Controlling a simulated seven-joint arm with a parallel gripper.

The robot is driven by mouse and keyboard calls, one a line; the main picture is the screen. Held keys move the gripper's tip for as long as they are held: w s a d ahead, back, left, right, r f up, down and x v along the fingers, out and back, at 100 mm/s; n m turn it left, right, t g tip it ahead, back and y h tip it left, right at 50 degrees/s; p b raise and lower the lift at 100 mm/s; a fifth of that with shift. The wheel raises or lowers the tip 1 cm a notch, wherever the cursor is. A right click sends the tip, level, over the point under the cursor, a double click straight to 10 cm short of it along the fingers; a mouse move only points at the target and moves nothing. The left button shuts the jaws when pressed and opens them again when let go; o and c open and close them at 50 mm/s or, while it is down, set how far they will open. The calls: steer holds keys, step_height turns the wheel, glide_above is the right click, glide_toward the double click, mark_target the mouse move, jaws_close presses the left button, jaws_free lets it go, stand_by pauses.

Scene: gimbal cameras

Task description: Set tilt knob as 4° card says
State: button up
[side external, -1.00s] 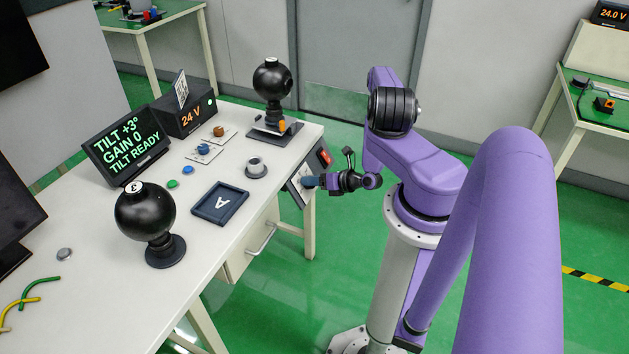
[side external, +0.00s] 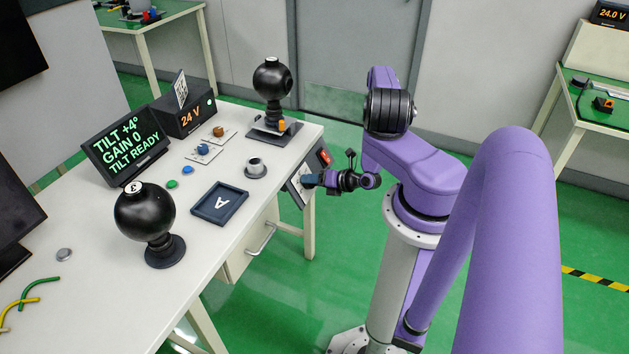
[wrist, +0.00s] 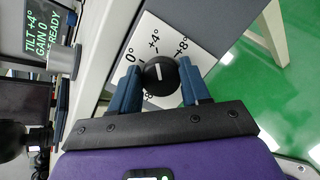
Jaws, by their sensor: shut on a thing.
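The tilt knob (wrist: 160,72) is black with a white pointer line, on a white dial plate (wrist: 205,58) marked 0°, +4° and +8°. Its line points roughly toward the +4° mark. My gripper (wrist: 158,75) is shut on the knob, one blue finger on each side. In the side view, my gripper (side external: 308,180) is at the panel on the bench's front edge; the knob is hidden there. The display (side external: 124,145) reads TILT +4°, GAIN 0, TILT READY. A small white card (side external: 181,90) stands behind it; its print is too small to read.
A red switch (side external: 325,157) sits beside the dial panel. The floor beside the bench is clear.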

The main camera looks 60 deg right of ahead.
steer(key=o, duration=1)
steer(key=shift+o, duration=0.2)
steer(key=shift+s, duration=0.1)
steer(key=v, duration=1.7)
steer(key=shift+s+r, duration=0.1)
steer(key=shift+r, duration=0.05)
